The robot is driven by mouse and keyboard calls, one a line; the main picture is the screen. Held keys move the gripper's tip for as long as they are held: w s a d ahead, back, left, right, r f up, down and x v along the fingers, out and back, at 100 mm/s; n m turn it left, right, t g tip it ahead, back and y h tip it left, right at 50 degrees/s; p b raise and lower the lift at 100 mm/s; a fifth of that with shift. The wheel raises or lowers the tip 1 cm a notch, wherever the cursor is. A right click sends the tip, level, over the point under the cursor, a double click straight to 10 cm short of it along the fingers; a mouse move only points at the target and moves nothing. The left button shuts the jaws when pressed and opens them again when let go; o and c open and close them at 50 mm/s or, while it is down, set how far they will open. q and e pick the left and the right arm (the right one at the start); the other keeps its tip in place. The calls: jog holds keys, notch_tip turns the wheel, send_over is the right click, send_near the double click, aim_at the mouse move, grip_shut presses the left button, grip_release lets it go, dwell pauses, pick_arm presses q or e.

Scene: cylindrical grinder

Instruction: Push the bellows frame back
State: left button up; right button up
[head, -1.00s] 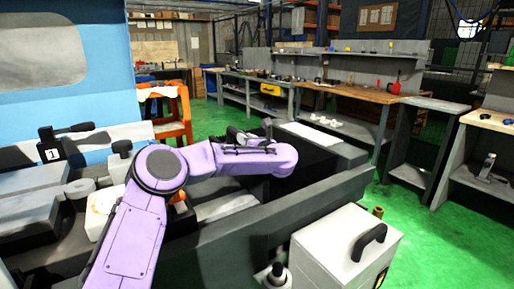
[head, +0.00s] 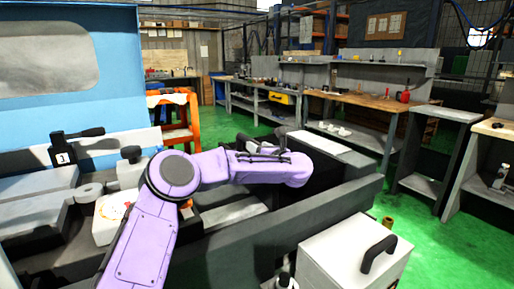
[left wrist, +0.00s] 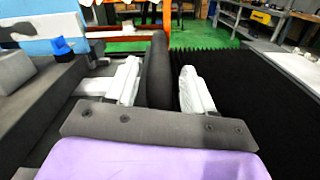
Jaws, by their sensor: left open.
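The bellows frame (left wrist: 158,70) shows in the left wrist view as a dark grey upright plate, seen edge-on, with the black pleated bellows (left wrist: 245,95) to its right. My left gripper (left wrist: 160,88) is open, one pale finger on each side of the frame. Gaps show beside the plate, and whether either finger touches it is unclear. In the head view, the black bellows (head: 318,172) lies beyond my purple left arm, which crosses the machine bed. The gripper's fingers are mostly hidden there. My right gripper is not in view.
The blue machine housing (head: 70,70) stands at the left. A long grey guard wall (head: 290,230) runs in front of the bed, with a white box (head: 345,250) with a black handle beside it. An orange cart (head: 178,115) and workbenches (head: 345,97) stand behind. Green floor is clear between.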

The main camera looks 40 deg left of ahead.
pick_arm(q)
jog(key=b+v, duration=0.1)
jog(key=v, duration=0.8)
jog(key=shift+a, duration=0.1)
